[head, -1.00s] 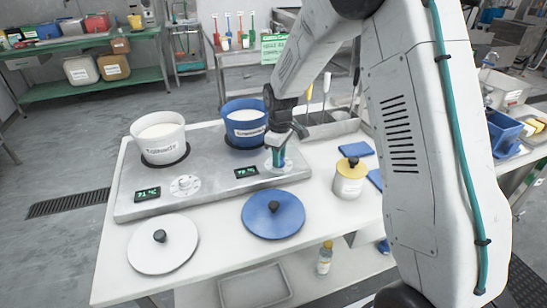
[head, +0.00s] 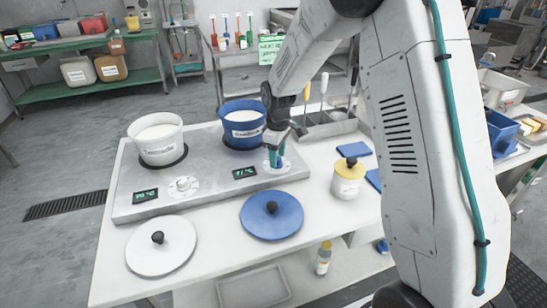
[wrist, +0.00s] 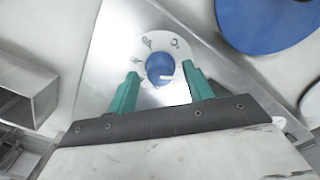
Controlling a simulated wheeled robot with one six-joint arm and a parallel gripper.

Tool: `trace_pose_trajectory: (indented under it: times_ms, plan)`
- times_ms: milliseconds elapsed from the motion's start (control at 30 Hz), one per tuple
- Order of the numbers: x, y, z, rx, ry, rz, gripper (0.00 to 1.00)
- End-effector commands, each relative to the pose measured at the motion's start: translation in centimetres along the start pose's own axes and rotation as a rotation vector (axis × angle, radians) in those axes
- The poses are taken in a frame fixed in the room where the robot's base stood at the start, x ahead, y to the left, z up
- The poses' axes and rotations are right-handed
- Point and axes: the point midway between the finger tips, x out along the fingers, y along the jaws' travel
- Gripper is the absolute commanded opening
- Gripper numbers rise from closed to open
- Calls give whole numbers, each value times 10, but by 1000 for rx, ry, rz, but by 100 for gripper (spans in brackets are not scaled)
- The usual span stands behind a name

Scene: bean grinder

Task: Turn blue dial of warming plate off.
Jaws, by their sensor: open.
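The blue dial (wrist: 160,68) sits on a white round scale on the metal warming plate (wrist: 112,62). In the head view my gripper (head: 275,157) points down over the right end of the warming plate (head: 150,203) and mostly hides the blue dial. The right display (head: 244,173) is lit green. A blue pot (head: 242,133) stands behind the gripper on the plate.
A white pot (head: 157,150) and a white dial (head: 183,187) are on the plate's left half. A blue lid (head: 285,222) and a white lid (head: 175,245) lie in front. A yellow-lidded jar (head: 347,185) stands to the right. A metal tray (head: 330,131) holds utensils behind.

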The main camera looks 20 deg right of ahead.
Motion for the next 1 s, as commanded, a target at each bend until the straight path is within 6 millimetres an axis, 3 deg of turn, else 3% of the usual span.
trace_pose_trajectory:
  times_ms: [200, 400, 1000]
  plan:
    - [-39, 0, -1, 0, 4, 4, 51]
    - [-64, 0, 0, 0, 2, 2, 51]
    - [-70, 0, 0, 12, 0, 0, 51]
